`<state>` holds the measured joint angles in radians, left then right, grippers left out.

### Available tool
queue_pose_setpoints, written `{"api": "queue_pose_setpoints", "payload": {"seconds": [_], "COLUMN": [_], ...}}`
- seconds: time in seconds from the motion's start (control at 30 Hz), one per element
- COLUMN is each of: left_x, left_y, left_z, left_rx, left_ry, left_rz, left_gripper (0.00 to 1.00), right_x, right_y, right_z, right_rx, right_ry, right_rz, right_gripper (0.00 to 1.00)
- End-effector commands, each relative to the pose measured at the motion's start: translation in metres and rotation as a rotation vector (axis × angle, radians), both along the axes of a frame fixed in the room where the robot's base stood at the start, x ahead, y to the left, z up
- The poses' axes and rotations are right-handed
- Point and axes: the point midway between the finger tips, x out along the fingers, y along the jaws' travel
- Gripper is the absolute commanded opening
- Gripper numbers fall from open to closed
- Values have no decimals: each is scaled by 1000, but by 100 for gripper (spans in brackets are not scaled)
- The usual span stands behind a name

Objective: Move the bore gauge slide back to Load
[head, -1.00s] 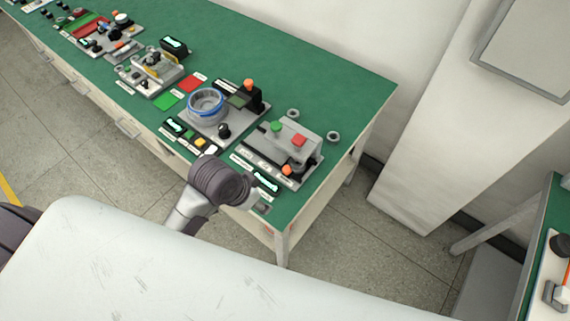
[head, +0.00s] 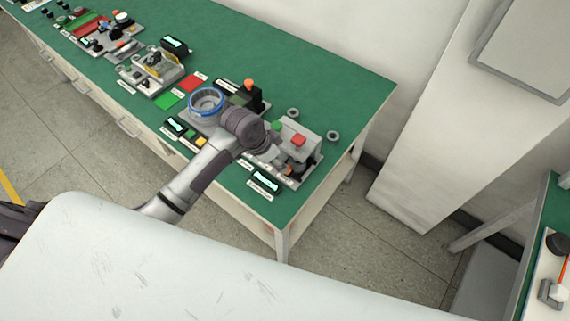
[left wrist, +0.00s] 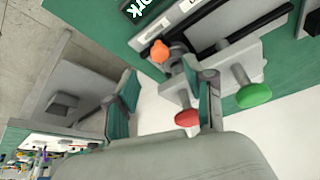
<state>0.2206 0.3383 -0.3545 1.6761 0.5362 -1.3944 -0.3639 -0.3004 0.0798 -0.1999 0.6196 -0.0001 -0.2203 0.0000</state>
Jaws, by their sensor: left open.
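The gauge station with black rails, taken to be the bore gauge, stands near the bench's right end in the head view; its grey housing (head: 312,135) carries a green button (head: 276,125) and a red button (head: 298,140). In the left wrist view, an orange knob (left wrist: 160,51) sits by the black rails (left wrist: 255,28), with the red button (left wrist: 187,118) and green button (left wrist: 253,95) nearby. I cannot read the slide's position. My left gripper (left wrist: 165,103) is open and empty, its teal-padded fingers apart above the station; in the head view my arm hides part of it. My right gripper is not in view.
A fixture with a blue-rimmed ring (head: 206,101) and a black post with an orange top (head: 249,85) stand left of the station. A lit display (head: 265,181) lies at the front edge. The green bench top (head: 310,75) is clear behind.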

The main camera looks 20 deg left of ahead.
Motion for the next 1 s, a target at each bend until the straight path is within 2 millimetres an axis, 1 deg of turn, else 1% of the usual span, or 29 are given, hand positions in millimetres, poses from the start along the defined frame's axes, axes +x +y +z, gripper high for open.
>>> {"api": "queue_pose_setpoints", "payload": {"seconds": [0.1,0.2,0.3,0.5,0.73,0.77,1.0], "left_x": [7,11,15,18,18,18,18], "left_y": [-7,-11,-14,-16,-16,-16,-16], "left_z": [-21,-37,-48,-58,-58,-58,-58], "left_rx": [-2,0,-1,0,0,0,0], "left_ry": [3,1,1,-2,-2,-2,-2], "left_rz": [1,0,1,-1,-1,-1,-1], "left_gripper": [53,53,53,53,53,50,10], "right_x": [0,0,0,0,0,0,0], "right_y": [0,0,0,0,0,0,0], "right_z": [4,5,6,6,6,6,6], "right_rx": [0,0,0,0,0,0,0], "right_ry": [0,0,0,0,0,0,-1], "right_rz": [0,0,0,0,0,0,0], "right_gripper": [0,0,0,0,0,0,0]}}
